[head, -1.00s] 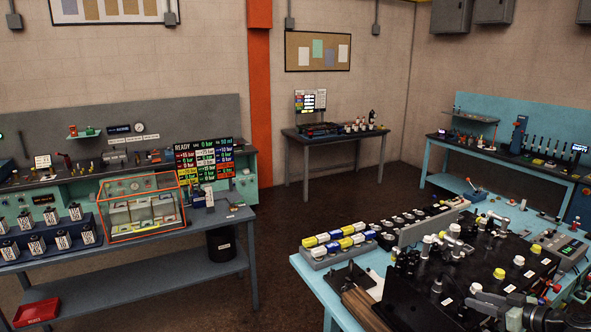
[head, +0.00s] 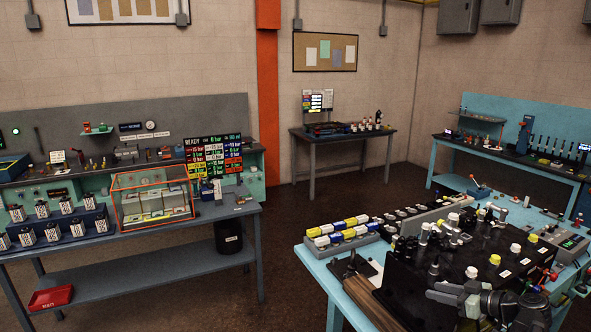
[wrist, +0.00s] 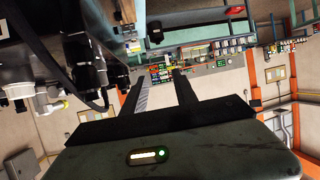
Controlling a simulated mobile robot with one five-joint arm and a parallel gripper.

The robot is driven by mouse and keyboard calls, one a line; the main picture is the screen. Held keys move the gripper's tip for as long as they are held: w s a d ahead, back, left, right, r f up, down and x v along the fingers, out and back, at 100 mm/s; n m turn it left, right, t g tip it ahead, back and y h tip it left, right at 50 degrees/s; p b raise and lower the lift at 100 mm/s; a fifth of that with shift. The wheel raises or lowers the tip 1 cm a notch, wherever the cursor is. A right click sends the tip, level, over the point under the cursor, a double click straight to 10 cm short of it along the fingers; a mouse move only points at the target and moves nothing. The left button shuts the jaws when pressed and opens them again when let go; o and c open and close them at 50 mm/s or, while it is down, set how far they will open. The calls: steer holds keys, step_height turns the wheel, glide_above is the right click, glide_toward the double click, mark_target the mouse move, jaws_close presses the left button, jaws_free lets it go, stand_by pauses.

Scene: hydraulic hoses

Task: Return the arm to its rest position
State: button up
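My gripper (wrist: 163,80) shows in the wrist view with two dark fingers apart and nothing visible between them. Its dark body, with a small lit indicator, fills the lower middle of that view. In the head view, grey and black links of my arm show at the lower right, low over the near edge of the black bench block (head: 425,290).
The light-blue bench (head: 318,265) at right carries the block, yellow and white caps and a row of blue, yellow and white parts (head: 337,232). Left stands a grey bench (head: 160,240) with an orange-framed clear case (head: 150,190). Dark floor (head: 285,225) lies clear between.

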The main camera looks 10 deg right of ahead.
steer(key=w+a+f+n+g+y+b, duration=0.1)
steer(key=w+a+f+n+g+b, duration=0.2)
steer(key=a, duration=0.6)
steer(key=w+a+f+g+y+b, duration=0.1)
steer(key=w+a+f+b, duration=0.15)
steer(key=a+f, duration=0.4)
steer(key=w+a+f+n+g+y+b, duration=0.1)
steer(key=w+a+f+n+g+b, duration=0.2)
steer(key=a, duration=0.8)
steer(key=s+a+f+m+g+h+b, duration=0.1)
steer(key=s+a+f+g+h+b, duration=0.15)
steer(key=a+f, duration=0.55)
steer(key=s+a+f+m+g+h+b, duration=0.1)
steer(key=s+a+f+g+h+b, duration=0.15)
steer(key=a+f, duration=0.65)
steer(key=s+d+m+h, duration=0.2)
steer(key=d+m, duration=0.3)
steer(key=m, duration=0.4)
steer(key=shift+s+d+r+h, duration=0.15)
steer(key=shift+s+r+h, duration=0.2)
steer(key=shift+h, duration=0.55)
